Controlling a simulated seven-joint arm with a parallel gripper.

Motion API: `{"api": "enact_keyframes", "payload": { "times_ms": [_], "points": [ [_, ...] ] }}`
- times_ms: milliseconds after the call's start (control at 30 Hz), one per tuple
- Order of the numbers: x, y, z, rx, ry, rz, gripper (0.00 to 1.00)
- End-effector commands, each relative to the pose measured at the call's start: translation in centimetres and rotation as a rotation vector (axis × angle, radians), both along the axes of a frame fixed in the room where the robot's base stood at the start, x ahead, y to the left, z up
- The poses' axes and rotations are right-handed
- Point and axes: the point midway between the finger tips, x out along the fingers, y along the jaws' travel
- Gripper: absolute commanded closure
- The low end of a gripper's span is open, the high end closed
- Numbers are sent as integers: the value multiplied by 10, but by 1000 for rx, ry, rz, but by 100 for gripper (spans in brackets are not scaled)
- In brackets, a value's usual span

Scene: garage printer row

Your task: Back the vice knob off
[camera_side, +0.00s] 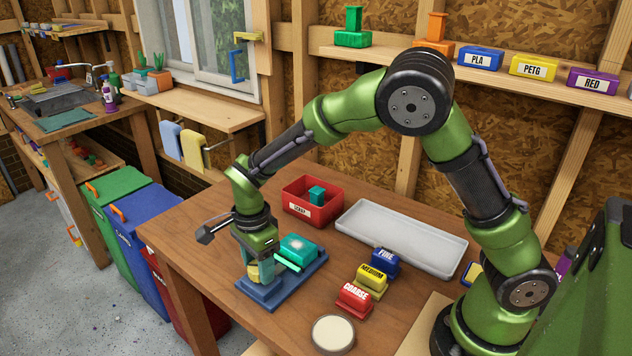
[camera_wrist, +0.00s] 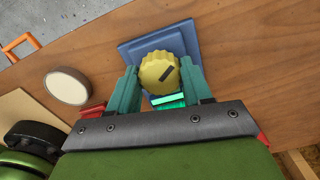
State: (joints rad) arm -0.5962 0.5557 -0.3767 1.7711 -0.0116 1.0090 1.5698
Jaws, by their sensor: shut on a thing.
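The vice has a blue base (camera_side: 268,296) on the wooden bench and a yellow ribbed knob (camera_side: 253,273) at its front end. In the wrist view the knob (camera_wrist: 160,73) shows a dark slanted mark on its face. My gripper (camera_side: 253,268) points down over the knob, and its teal fingers are shut on the knob's two sides; they also show in the wrist view (camera_wrist: 160,85). A teal block (camera_side: 298,248) sits at the vice behind the knob. A lighter green strip (camera_side: 287,263) lies between the block and the knob. My fingers hide part of the knob in the side view.
Red, yellow and blue labelled blocks, COARSE (camera_side: 354,298), MEDIUM (camera_side: 372,280) and FINE (camera_side: 385,262), stand right of the vice. A red bin (camera_side: 312,205) and a grey tray (camera_side: 400,238) are behind. A round cream-topped disc (camera_side: 333,334) is at the front.

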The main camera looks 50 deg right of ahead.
Motion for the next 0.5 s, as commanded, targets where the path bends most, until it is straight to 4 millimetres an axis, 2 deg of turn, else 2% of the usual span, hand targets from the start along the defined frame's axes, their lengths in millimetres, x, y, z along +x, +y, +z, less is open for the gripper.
{"api": "enact_keyframes", "payload": {
  "times_ms": [500],
  "points": [
    [0, 0, 1, 2, -1, 441, 81]
  ]
}}
